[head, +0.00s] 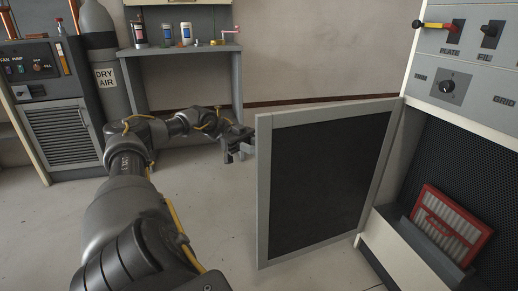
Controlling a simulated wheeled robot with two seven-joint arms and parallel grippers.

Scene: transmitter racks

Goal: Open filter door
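The filter door (328,180) is a grey-framed panel with a dark mesh centre. It stands swung out from the cabinet (384,245) on the right, with the cabinet's opening exposed. A red-framed filter (450,224) with white pleats leans in a grey holder inside the opening. My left gripper (242,152) is just left of the door's free edge, near its upper part. Its fingers look spread with nothing between them. I cannot tell whether it touches the door edge. My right gripper is not in the view.
The cabinet's panel above the opening carries a knob (447,87) and a red-and-yellow lever (434,25). At the back left are a grey table (181,51) with several containers, a dry air cylinder (104,75) and a dark unit (60,125). Floor left of the door is clear.

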